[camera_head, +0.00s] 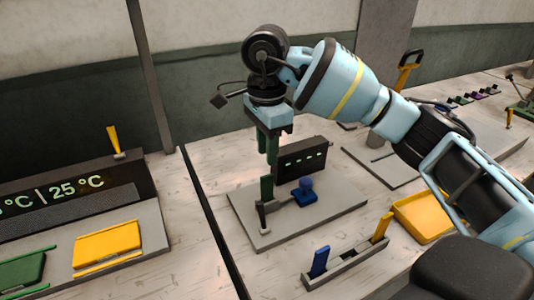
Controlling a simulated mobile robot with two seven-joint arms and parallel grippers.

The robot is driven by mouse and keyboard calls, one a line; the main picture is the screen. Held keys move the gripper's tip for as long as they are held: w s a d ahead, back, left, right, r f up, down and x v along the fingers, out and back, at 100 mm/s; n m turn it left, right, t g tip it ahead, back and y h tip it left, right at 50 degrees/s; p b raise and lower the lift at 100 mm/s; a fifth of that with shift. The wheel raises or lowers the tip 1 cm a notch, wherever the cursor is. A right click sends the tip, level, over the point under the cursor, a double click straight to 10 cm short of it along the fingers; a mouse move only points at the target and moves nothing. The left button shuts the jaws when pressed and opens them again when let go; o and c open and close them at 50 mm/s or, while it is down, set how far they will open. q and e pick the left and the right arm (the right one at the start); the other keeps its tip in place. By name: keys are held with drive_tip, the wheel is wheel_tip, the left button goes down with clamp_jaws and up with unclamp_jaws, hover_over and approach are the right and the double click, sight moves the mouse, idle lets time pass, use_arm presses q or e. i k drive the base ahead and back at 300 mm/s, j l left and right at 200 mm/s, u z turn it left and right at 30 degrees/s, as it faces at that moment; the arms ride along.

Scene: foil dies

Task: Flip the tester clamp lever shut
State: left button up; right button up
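The tester is a grey base plate (325,213) with a dark upright block (302,158) carrying a row of small lights. A blue piece with a round knob (306,186) sits in front of the block. My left gripper is out of view.
A grey rack (345,264) with a blue and a yellow tab stands in front of the tester. A yellow tray (424,216) lies to the right, partly behind my arm. At left is a temperature display station (72,190) with green and yellow plates.

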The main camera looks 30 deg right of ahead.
sight(262, 217)
drive_tip(key=k, duration=1)
